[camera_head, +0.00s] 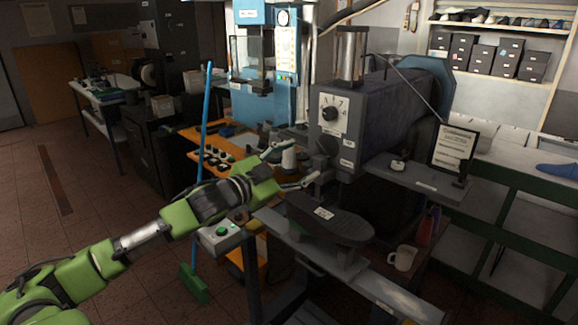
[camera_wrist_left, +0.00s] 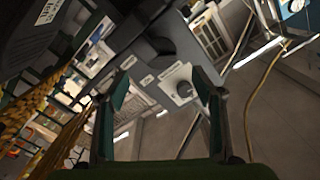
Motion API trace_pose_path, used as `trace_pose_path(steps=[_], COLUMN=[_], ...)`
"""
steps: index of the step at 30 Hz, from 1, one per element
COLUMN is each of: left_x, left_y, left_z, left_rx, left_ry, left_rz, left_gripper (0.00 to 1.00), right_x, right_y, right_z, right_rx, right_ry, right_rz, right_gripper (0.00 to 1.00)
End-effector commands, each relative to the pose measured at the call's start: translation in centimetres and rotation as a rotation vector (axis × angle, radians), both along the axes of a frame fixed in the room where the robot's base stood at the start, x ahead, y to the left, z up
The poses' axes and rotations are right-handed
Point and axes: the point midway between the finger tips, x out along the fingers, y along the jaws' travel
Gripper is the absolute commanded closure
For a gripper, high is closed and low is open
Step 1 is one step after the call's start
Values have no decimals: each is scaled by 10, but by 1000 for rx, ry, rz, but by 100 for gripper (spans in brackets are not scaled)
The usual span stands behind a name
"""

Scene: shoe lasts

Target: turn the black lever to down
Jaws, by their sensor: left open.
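The black lever (camera_head: 331,113) is a round black knob on a pale square plate on the front of the dark grey machine (camera_head: 385,105). What seems to be the same knob shows in the left wrist view (camera_wrist_left: 184,88), between my fingers but beyond them. Which way it points is hard to tell. My left gripper (camera_head: 300,161) is open and empty, below and to the left of the knob and apart from it. Its two fingers also show spread in the left wrist view (camera_wrist_left: 162,80). My right gripper is not in view.
A black sole-shaped pad (camera_head: 330,220) lies just below my left gripper. A grey shelf (camera_head: 415,182) with a framed sign (camera_head: 455,146) juts out at right. A blue-handled broom (camera_head: 204,120) stands behind my left arm. A cream mug (camera_head: 402,258) sits low at right.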

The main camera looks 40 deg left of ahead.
Motion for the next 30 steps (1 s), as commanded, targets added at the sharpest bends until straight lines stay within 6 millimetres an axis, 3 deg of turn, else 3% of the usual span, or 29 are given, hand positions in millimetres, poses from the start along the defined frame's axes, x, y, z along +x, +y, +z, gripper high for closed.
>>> trace_pose_path(steps=[11,30], left_x=[-27,-30], left_y=[2,2], left_z=[-1,0], left_rx=[0,1], left_ry=[1,0], left_rz=[-1,0], left_gripper=[39,39], right_x=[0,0], right_y=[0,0], right_z=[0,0], right_rx=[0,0], right_ry=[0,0], right_rz=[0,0], right_gripper=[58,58])
